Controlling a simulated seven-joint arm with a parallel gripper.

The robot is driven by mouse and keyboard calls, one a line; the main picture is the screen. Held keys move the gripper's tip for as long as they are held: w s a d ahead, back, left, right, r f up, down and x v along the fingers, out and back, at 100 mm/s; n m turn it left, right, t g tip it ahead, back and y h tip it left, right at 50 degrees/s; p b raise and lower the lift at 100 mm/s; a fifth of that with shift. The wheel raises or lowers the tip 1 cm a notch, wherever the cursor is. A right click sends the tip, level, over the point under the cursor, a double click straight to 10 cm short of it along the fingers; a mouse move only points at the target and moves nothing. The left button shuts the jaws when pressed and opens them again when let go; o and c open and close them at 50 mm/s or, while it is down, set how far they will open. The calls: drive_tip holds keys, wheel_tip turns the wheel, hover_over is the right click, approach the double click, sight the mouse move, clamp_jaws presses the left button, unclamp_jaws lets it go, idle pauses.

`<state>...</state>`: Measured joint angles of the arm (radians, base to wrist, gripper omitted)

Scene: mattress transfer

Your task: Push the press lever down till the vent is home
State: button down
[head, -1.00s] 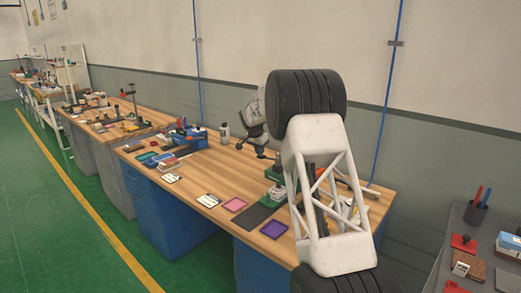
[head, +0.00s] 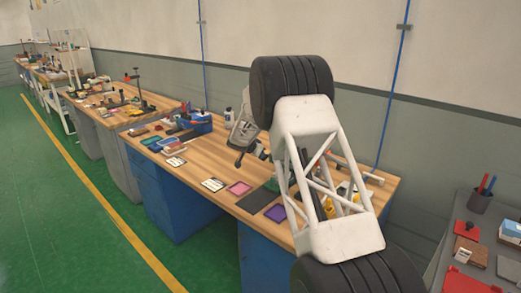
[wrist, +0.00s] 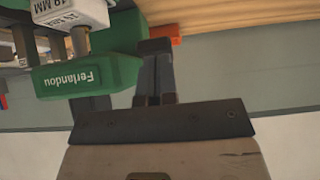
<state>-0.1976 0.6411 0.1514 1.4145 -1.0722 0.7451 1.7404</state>
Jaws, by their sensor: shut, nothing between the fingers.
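The green press, marked "Ferlandou" (wrist: 88,76), fills the upper left of the wrist view, with metal cylinders and a "19 MM" label on it. In the head view only a green part of the press (head: 272,184) shows beside my arm. My gripper (head: 238,161) is shut and empty, pointing down above the wooden bench. In the wrist view its dark fingers (wrist: 155,48) are just right of the green body; I cannot tell whether they touch it. I cannot make out the lever or the vent clearly.
A small orange piece (wrist: 177,41) shows near the fingers. A grey table (head: 483,258) stands at the right.

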drive_tip(key=shift+t+h, duration=0.4)
drive_tip(key=shift+w+d+f, duration=0.1)
drive_tip(key=shift+w+f, duration=0.05)
drive_tip(key=shift+f, duration=1.75)
drive_tip(key=shift+w+d+f, duration=0.1)
drive_tip(key=shift+f, duration=1.75)
drive_tip(key=shift+r, duration=0.1)
drive_tip(key=shift+s+a+r, duration=0.3)
drive_tip(key=shift+s+r, duration=0.05)
drive_tip(key=shift+r, duration=0.2)
drive_tip(key=f+v, duration=0.1)
drive_tip(key=v, duration=1.1)
drive_tip(key=shift+s+a, duration=0.45)
